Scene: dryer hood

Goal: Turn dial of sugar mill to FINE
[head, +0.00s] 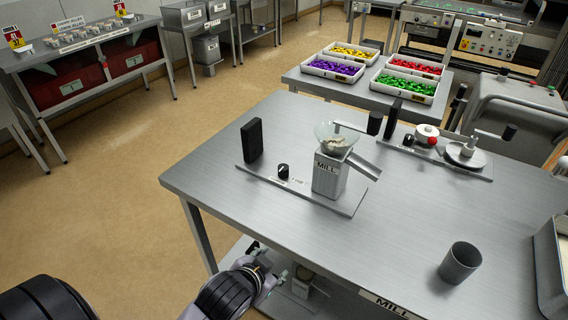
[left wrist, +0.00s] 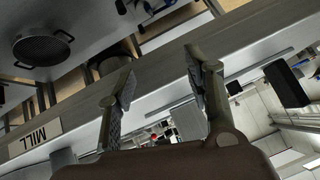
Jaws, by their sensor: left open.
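The mill (head: 328,178) is a grey metal box labelled MILL, with a clear bowl of pale lumps on top. It stands on a flat plate on the steel table. Its dial (head: 284,170) is a small black knob on the plate, left of the box; its setting marks are too small to read. My left gripper (head: 282,284) is at the table's near edge, in front of and below the dial, clear of it. In the left wrist view my left gripper (left wrist: 160,82) is open with nothing between its fingers. My right gripper is not in view.
A black upright block (head: 252,140) stands left of the dial. A crank handle (head: 374,124) extends from the mill. A dark cup (head: 460,262) stands at the table's right front. Another device (head: 466,154) stands at the back right. The front middle of the tabletop is clear.

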